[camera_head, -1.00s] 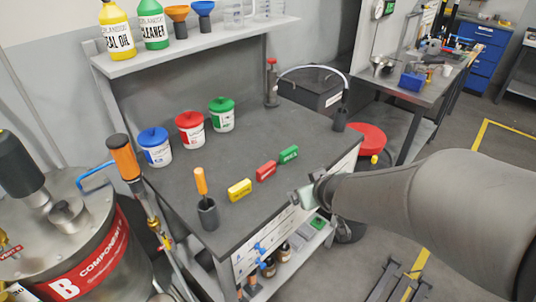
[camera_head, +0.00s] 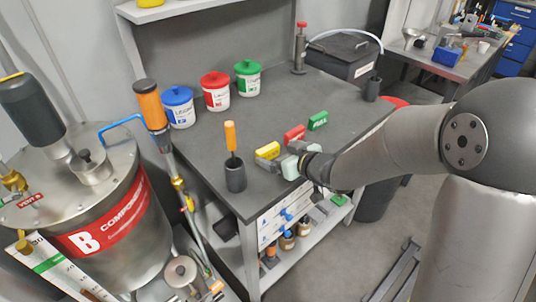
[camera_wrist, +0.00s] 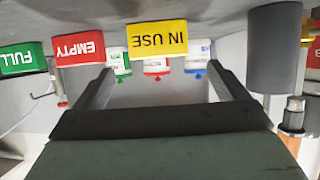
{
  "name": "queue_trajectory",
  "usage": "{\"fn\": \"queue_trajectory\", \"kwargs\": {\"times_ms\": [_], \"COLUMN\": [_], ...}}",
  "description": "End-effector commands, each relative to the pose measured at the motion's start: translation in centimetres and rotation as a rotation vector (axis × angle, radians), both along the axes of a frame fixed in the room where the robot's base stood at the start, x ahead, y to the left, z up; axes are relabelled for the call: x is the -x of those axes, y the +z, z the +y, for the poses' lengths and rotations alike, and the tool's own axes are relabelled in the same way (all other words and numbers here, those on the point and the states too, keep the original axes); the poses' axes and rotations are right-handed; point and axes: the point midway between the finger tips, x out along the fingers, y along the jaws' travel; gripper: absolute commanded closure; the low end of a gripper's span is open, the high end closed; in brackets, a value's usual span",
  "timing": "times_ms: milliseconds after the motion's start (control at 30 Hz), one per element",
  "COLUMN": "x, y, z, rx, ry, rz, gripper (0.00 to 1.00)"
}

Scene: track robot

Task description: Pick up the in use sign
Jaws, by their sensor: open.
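The yellow in use sign (camera_head: 268,151) stands on the grey workbench near its front edge. In the wrist view, upside down, the in use sign (camera_wrist: 157,38) reads IN USE and lies ahead of the space between my fingers. My gripper (camera_head: 281,158) is open and just in front of the sign, low over the bench; its fingers (camera_wrist: 165,84) are spread with nothing between them. The sign's lower right part is partly hidden by the gripper in the head view. The red empty sign (camera_head: 295,133) and the green full sign (camera_head: 318,120) stand in a row behind it.
A dark cup with an orange-handled tool (camera_head: 235,175) stands left of the yellow sign. Blue (camera_head: 179,106), red (camera_head: 215,91) and green (camera_head: 248,78) lidded tubs stand at the back. The bench (camera_head: 330,95) is clear between tubs and signs.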

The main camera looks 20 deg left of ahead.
Motion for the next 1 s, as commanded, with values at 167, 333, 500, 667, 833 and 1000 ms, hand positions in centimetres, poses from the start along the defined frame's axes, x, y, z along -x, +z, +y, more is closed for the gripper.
{"fn": "queue_trajectory", "kwargs": {"times_ms": [167, 333, 500, 667, 833, 1000], "x": [-0.8, -1.6, -3.1, -3.6, -3.7, -3.6], "y": [-0.6, -1.5, -2.5, -2.9, -2.9, -2.9], "z": [1.1, 2.3, 4.1, 4.8, 4.8, 4.8], "rx": [0.001, 0.002, 0.001, 0.001, 0.001, 0.001], "ry": [-0.001, 0.002, 0.0, 0.0, -0.001, -0.001], "rz": [0.0, 0.001, 0.001, -0.002, -0.001, -0.001], "gripper": [0.06, 0.06, 0.06, 0.06, 0.06, 0.45]}}
